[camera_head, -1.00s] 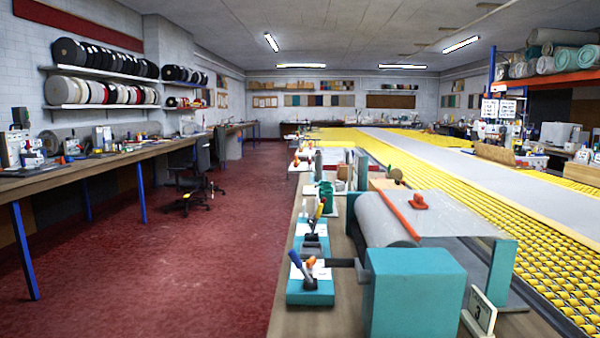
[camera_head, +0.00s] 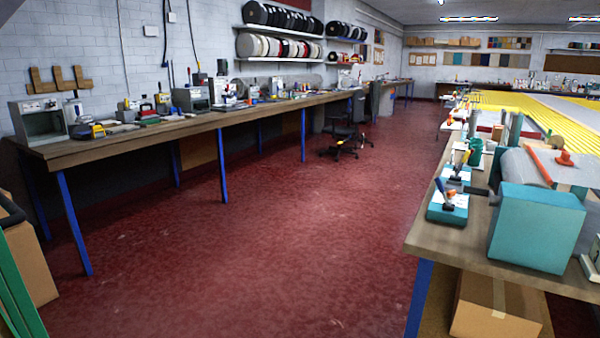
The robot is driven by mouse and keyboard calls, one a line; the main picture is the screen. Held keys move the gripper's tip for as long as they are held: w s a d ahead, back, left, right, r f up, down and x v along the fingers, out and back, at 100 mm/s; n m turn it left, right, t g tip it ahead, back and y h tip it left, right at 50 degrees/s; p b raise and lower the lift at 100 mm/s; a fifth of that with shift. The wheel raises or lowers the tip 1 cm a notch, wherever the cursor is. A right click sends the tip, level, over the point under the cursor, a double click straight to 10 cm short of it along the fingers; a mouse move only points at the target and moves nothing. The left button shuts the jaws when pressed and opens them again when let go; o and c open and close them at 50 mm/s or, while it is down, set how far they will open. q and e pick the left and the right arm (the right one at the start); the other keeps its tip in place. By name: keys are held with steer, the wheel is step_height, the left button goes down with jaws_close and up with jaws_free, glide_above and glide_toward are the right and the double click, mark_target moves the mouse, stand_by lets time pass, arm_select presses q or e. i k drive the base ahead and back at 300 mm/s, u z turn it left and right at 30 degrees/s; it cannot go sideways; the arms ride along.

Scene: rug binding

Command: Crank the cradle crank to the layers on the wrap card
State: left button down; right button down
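The cradle (camera_head: 537,230), with teal end blocks and a grey roll (camera_head: 522,170) between them, stands on the wooden bench at the right. A dark shaft (camera_head: 478,191) sticks out of its left side. Near it, a blue-handled lever (camera_head: 440,187) stands on a teal base (camera_head: 447,208); I cannot tell whether this is the cradle crank. A small white card (camera_head: 594,255), perhaps the wrap card, is cut off by the right edge and its number is not readable now. Neither of my grippers is in view.
The red floor (camera_head: 270,235) is clear between the right bench (camera_head: 440,243) and the long left workbench (camera_head: 150,135). An office chair (camera_head: 340,135) stands farther back. A cardboard box (camera_head: 497,305) sits under the right bench; another box (camera_head: 30,265) is at the lower left.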

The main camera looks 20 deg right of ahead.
mark_target(494, 201)
steer(key=z, duration=0.05)
steer(key=i, duration=2.85)
steer(key=z, duration=1.45)
steer(key=i, duration=1.3)
steer(key=z, duration=1.4)
steer(key=i, duration=0.2)
steer(key=z, duration=0.2)
steer(key=k, duration=0.3)
steer(key=u, duration=0.85)
steer(key=i, duration=0.55)
steer(key=z, duration=1.9)
